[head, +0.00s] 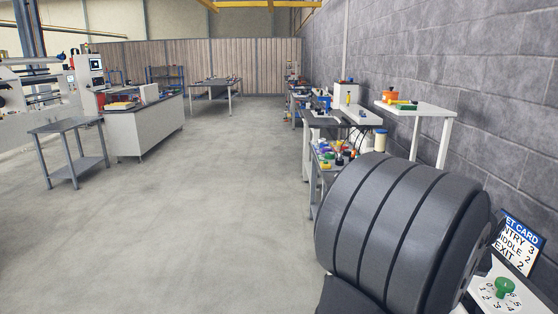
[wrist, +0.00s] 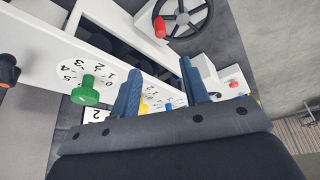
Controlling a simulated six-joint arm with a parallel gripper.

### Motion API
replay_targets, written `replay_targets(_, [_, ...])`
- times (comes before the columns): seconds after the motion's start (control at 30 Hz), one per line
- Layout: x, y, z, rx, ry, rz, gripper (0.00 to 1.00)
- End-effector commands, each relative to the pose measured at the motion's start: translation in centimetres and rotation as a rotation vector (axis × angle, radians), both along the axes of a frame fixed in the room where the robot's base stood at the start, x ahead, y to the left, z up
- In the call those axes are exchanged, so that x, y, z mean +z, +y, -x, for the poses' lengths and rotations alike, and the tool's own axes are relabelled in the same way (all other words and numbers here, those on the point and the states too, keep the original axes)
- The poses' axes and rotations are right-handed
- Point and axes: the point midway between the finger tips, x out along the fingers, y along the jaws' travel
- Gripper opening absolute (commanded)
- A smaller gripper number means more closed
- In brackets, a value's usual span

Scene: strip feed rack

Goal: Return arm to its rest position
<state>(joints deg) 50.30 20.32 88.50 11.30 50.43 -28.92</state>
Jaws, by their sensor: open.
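My gripper (wrist: 158,76) shows in the wrist view with its two blue fingers spread apart and nothing between them. Beyond the fingers is the white strip feed rack (wrist: 38,48). A green knob (wrist: 86,92) with a numbered dial stands left of the fingers. It also shows in the head view (head: 504,287) at the lower right. A yellow knob (wrist: 143,108) and a blue knob (wrist: 169,107) show between the fingers, partly hidden. My gripper is not visible in the head view, where a large dark part of my arm covers the right foreground.
A set card (head: 519,243) reads entry 3, middle 2, exit 2. The wrist view shows a black handwheel (wrist: 205,22) with a red handle (wrist: 159,26), and a red button (wrist: 233,84). A cluttered bench (head: 322,165) stands beyond my arm. The floor (head: 200,220) at left is clear.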

Motion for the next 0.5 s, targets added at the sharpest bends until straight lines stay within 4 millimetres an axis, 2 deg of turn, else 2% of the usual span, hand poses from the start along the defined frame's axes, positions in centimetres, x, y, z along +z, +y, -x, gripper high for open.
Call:
replay_targets(0.03, [-1.9,-0.1,-0.4,0.002,0.01,-0.011,0.42])
replay_targets(0.2, [-5.0,-0.7,-1.6,0.002,0.008,-0.01,0.42])
replay_targets(0.33, [-6.7,-1.0,-2.3,0.002,0.008,-0.009,0.42])
replay_targets(0.5, [-7.5,-1.2,-2.6,0.002,0.005,-0.007,0.42])
